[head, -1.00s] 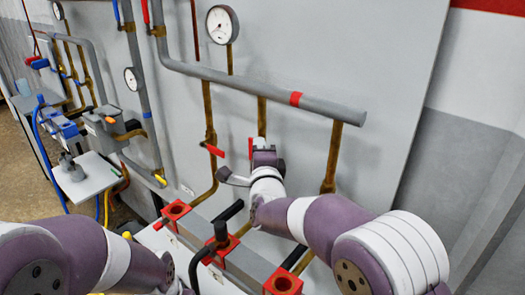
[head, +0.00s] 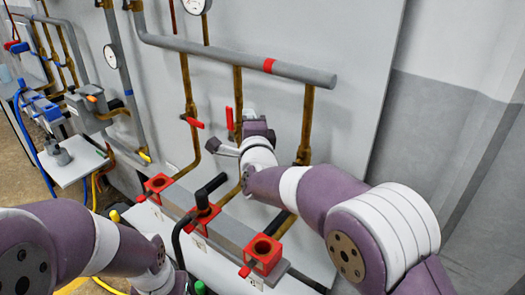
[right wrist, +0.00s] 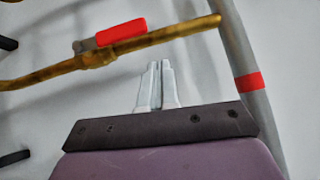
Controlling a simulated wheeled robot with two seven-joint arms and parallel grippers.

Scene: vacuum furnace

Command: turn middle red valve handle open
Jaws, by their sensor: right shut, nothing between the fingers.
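The middle red valve handle (head: 230,118) is on the middle brass pipe (head: 237,88) on the grey panel. It stands nearly upright, roughly along the pipe. The red handle also shows in the right wrist view (right wrist: 121,33), lying roughly parallel to the brass pipe (right wrist: 60,71). My right gripper (right wrist: 158,84) is shut and empty, its fingertips beside the pipe and apart from the handle.
Another red handle (head: 194,122) sticks out sideways on the left brass pipe. A grey pipe (head: 215,58) with a red band runs above. Red block fittings (head: 262,253) stand on the ledge below. A grey box (head: 94,108) and blue parts are at the left.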

